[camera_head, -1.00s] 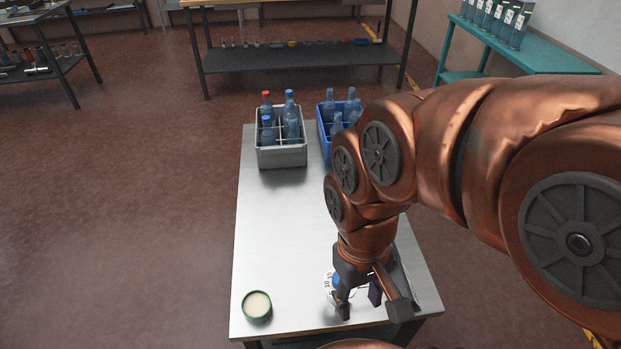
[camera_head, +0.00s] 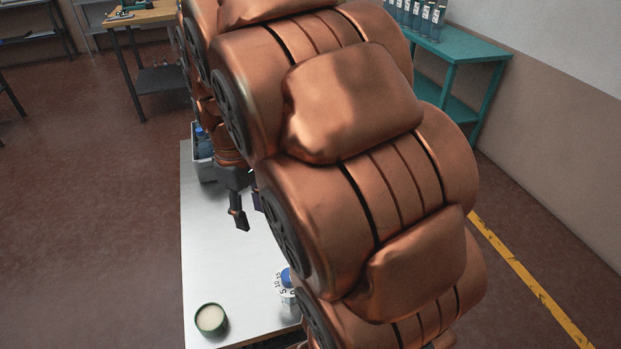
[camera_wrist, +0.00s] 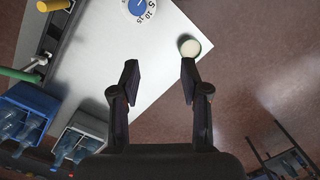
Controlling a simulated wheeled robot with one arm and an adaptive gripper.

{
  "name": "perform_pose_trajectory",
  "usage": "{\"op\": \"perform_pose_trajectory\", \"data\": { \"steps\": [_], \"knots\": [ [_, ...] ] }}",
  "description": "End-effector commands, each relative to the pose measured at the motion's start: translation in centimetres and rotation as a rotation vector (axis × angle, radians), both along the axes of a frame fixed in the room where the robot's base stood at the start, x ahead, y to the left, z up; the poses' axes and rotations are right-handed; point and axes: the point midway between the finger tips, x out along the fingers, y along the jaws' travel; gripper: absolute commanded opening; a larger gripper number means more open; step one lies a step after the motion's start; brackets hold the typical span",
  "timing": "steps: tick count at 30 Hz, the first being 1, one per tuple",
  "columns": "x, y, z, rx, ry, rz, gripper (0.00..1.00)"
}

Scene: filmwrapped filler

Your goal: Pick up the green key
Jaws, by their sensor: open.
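My gripper (camera_head: 248,208) is open and empty above the white table, near its far part in the head view. In the wrist view its two dark fingers (camera_wrist: 159,82) are spread apart with bare tabletop between and beyond them. A green rod-like piece (camera_wrist: 17,74) shows at the left edge of the wrist view, well left of the fingers. It is cut by the frame, and I cannot tell whether it is the green key. No green key is clearly visible in the head view, where my arm hides the right part of the table.
A green tub with pale contents (camera_head: 211,319) and a white dial with a blue knob (camera_head: 286,281) are at the table's near end. A grey crate (camera_wrist: 82,127) and a blue crate (camera_wrist: 40,97) hold bottles. A yellow cylinder (camera_wrist: 53,5) is at upper left. The table's middle is clear.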

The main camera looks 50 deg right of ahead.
Motion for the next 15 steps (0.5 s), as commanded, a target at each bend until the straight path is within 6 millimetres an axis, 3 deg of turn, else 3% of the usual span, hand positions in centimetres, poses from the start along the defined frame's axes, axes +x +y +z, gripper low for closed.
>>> {"op": "perform_pose_trajectory", "data": {
  "steps": [3, 15],
  "knots": [
    [3.0, -2.9, -0.5, 0.007, -0.005, 0.056, 0.46],
    [11.2, -13.2, -3.2, 0.039, -0.037, 0.306, 0.46]
  ]
}}
